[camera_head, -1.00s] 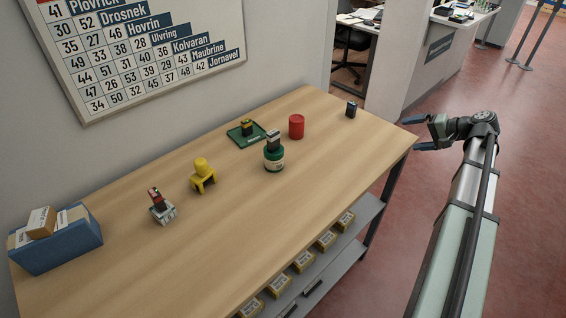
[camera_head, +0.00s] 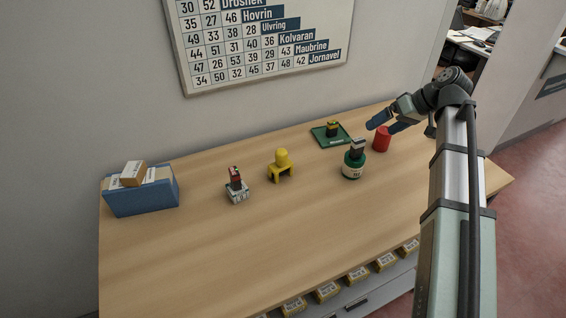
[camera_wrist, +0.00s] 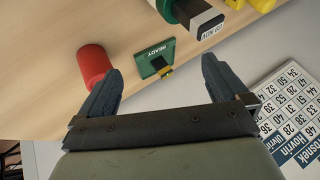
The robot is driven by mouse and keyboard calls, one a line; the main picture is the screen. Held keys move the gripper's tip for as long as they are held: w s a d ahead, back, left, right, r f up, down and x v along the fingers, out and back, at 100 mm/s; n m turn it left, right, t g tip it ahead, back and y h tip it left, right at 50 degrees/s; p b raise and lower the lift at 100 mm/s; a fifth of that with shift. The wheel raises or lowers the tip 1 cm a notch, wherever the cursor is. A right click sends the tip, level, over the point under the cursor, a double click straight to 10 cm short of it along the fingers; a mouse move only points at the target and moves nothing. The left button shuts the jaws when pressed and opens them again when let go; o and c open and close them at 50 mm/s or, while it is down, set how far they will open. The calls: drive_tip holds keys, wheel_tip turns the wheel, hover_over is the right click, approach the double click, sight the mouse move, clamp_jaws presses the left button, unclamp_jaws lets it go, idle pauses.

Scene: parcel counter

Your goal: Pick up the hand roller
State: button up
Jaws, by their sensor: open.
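I cannot tell for sure which piece is the hand roller. Candidates on the counter include a yellow piece with a rounded top and legs (camera_head: 281,167), a red-and-black piece on a pale printed block (camera_head: 237,197), and a dark-and-yellow piece (camera_head: 332,127) on a green tray (camera_head: 321,139). My gripper (camera_head: 382,126) is open and empty above the counter's far right part, near a red cylinder (camera_head: 381,141). In the wrist view, the green tray (camera_wrist: 147,62) shows between and beyond my open fingers (camera_wrist: 162,66), with the red cylinder (camera_wrist: 93,65) by the left finger.
A green jar (camera_head: 352,171) topped by a grey-black block (camera_head: 357,148) stands in front of the tray. A blue box (camera_head: 145,196) with small parcels sits at the left end. The counter's front (camera_head: 270,250) is clear. A wall chart hangs behind.

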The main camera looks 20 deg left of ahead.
drive_tip(key=s+a+r+n+g+h, duration=0.15)
drive_tip(key=s+a+n, duration=0.35)
drive_tip(key=a, duration=0.7)
drive_tip(key=n+h, duration=0.2)
drive_tip(key=n, duration=0.2)
approach(284, 151)
drive_tip(key=shift+g+y, duration=0.25)
drive_tip(key=x, duration=0.8)
drive_tip(key=shift+w+d+f, duration=0.15)
drive_tip(key=shift+w+f, duration=0.05)
drive_tip(key=shift+w, duration=0.05)
drive_tip(key=shift+d+x, duration=0.2)
drive_tip(key=shift+x, duration=2.55)
drive_tip(key=shift+w, duration=0.2)
drive_tip(key=c, duration=0.9)
